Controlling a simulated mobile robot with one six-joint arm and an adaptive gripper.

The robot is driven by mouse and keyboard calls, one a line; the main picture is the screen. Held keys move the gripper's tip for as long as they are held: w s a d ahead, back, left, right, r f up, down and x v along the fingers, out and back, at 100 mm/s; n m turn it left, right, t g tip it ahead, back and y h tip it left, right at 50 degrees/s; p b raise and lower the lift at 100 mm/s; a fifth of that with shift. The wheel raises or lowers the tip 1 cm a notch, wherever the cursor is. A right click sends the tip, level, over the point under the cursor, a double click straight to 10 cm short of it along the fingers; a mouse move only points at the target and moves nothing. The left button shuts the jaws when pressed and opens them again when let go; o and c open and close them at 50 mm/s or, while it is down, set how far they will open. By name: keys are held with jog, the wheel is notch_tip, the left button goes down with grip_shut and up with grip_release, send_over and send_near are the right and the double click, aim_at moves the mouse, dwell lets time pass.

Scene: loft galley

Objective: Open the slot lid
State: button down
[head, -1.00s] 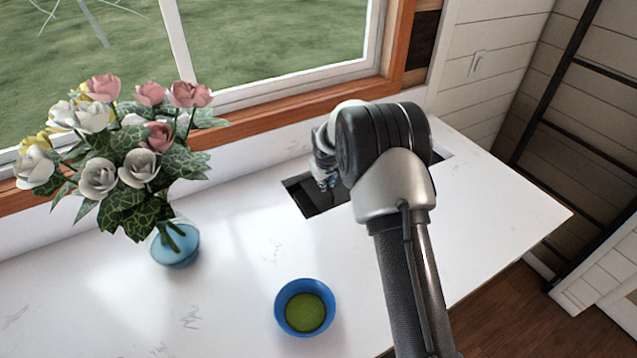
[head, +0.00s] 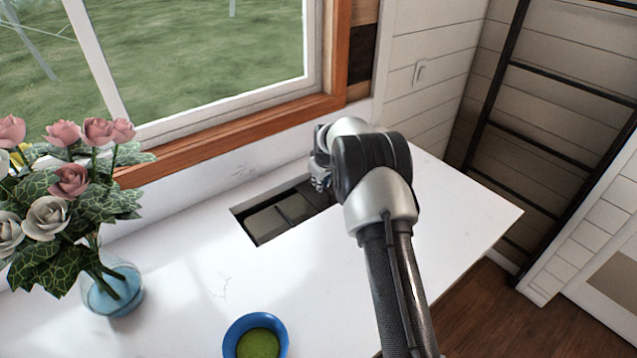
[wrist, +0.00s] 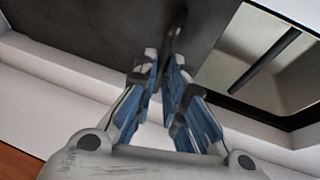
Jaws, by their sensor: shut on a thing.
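The slot is a rectangular opening (head: 262,222) in the white counter below the window. Its left part is uncovered and shows grey compartments inside. The slot lid (wrist: 95,35) is a flat dark panel in the wrist view, with a dark upright handle (wrist: 174,42). My gripper (wrist: 163,68) is shut on this handle, which stands between its fingertips. In the head view my gripper (head: 321,183) is at the slot, right of the uncovered part. My arm hides most of the lid there. In the wrist view the uncovered opening (wrist: 290,75) lies to the right of the lid.
A blue bowl (head: 232,340) with green contents stands on the counter at the front. A blue glass vase (head: 122,298) of roses is at the left. The window frame (head: 225,135) and wall run close behind the slot. The counter (head: 450,205) is clear at right.

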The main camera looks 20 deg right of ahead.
jog(key=c, duration=1.7)
grip_release()
jog(key=shift+o, duration=0.2)
jog(key=v, duration=1.2)
